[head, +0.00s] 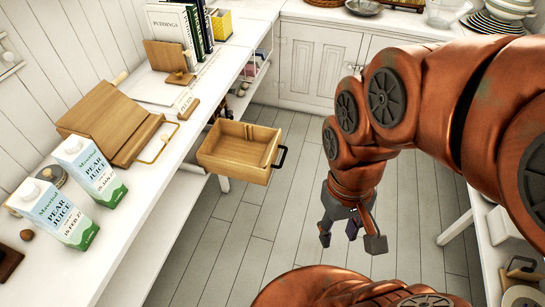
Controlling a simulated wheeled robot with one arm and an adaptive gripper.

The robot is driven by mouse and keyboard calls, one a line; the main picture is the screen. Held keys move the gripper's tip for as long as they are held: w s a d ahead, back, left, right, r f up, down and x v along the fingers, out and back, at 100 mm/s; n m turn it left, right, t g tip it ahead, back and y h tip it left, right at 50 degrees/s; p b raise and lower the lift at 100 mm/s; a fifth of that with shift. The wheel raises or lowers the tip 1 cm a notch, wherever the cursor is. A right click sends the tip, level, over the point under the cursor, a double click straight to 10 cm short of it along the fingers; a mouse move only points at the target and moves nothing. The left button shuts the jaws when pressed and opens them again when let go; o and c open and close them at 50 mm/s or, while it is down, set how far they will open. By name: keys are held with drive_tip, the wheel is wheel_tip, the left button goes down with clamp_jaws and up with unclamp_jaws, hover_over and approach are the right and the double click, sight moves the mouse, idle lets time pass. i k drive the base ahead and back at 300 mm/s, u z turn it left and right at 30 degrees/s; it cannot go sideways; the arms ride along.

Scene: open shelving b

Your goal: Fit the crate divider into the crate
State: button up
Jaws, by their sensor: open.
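I cannot make out a crate or a crate divider with certainty. An open wooden drawer-like box (228,158) with a black handle juts out from the left counter, and its inside looks empty apart from a strip near the right end. My gripper (350,238) hangs over the floor, to the right of and below this box in the picture. Its fingers are spread, with nothing seen between them. My arm covers much of the right side and may hide things there.
Two pear juice cartons (96,170) and a tilted wooden stand (108,122) with a brass bar are on the left counter (150,205). Books (175,28) stand farther back. Bowls and plates (495,20) are at the back right. The plank floor (235,235) between the counters is clear.

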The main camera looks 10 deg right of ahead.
sight(233, 149)
drive_tip(key=u, duration=0.65)
drive_tip(key=i, duration=0.9)
drive_tip(key=u, duration=0.2)
